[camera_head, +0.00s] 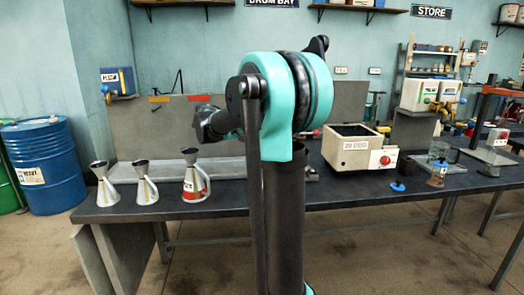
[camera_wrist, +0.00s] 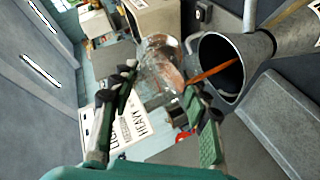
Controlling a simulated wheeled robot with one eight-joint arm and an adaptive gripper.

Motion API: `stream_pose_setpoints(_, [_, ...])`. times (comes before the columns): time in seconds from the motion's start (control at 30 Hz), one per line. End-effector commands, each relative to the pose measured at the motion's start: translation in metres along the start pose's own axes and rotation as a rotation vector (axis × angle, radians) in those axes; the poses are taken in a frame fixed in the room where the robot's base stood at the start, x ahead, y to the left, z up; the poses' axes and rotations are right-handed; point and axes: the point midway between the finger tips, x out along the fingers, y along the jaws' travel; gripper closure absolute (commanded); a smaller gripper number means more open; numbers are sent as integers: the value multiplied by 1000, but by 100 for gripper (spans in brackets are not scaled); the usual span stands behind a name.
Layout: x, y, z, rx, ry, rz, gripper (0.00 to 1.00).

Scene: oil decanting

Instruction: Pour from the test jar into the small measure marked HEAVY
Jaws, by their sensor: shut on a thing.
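My gripper (camera_wrist: 160,80) is shut on a clear glass test jar (camera_wrist: 156,58), which has red-brown liquid in it. The jar is tilted, and an orange-brown stream runs from its lip into the wide mouth of a grey metal funnel-topped measure (camera_wrist: 226,72) to the right in the wrist view. The mark on that measure cannot be read there. In the head view, three small funnel-topped measures stand on the bench: one at the left (camera_head: 105,186), one in the middle (camera_head: 146,182) and one with a red band (camera_head: 194,182). My arm hides the jar there.
A white sheet (camera_wrist: 118,128) with the words LIGHT and HEAVY shows beyond my fingers. On the bench (camera_head: 240,199), a cream box with a red knob (camera_head: 359,150) stands right of my arm.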

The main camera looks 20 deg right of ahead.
Motion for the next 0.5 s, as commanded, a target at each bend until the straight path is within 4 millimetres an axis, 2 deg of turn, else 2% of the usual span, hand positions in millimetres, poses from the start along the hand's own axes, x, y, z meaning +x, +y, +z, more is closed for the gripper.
stream_pose_setpoints(0.5, [-1, 0, 0, 0, 18, 30, 100])
